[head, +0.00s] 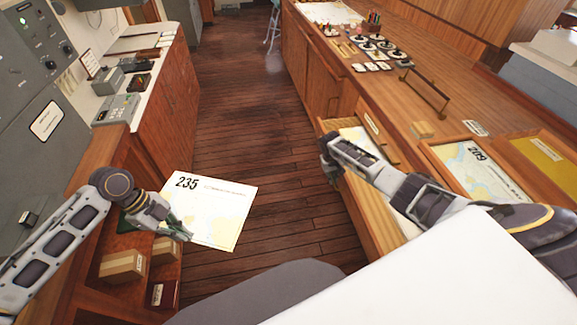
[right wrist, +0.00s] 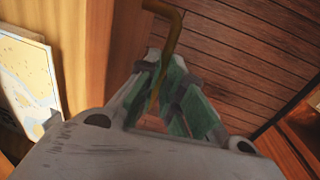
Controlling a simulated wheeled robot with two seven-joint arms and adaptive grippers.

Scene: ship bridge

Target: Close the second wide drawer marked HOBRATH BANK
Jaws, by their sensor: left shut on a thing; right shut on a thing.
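A wide wooden drawer (head: 372,222) stands pulled out of the long right-hand counter, with a pale chart (head: 358,140) lying in it. My right gripper (head: 329,162) is at the drawer's aisle-side front. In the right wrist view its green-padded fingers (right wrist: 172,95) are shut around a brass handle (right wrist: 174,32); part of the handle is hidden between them. My right arm covers the middle of the drawer. No HOBRATH BANK lettering is readable. My left gripper (head: 174,228) is shut on the edge of a chart marked 235 (head: 222,212), held over the aisle at left.
The counter top (head: 405,95) carries a brass rail (head: 424,92), a wood block (head: 423,129), instruments and a chart marked 209 (head: 470,170). Boxes (head: 122,266) sit in an open compartment below my left gripper. The plank floor (head: 235,110) between is clear.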

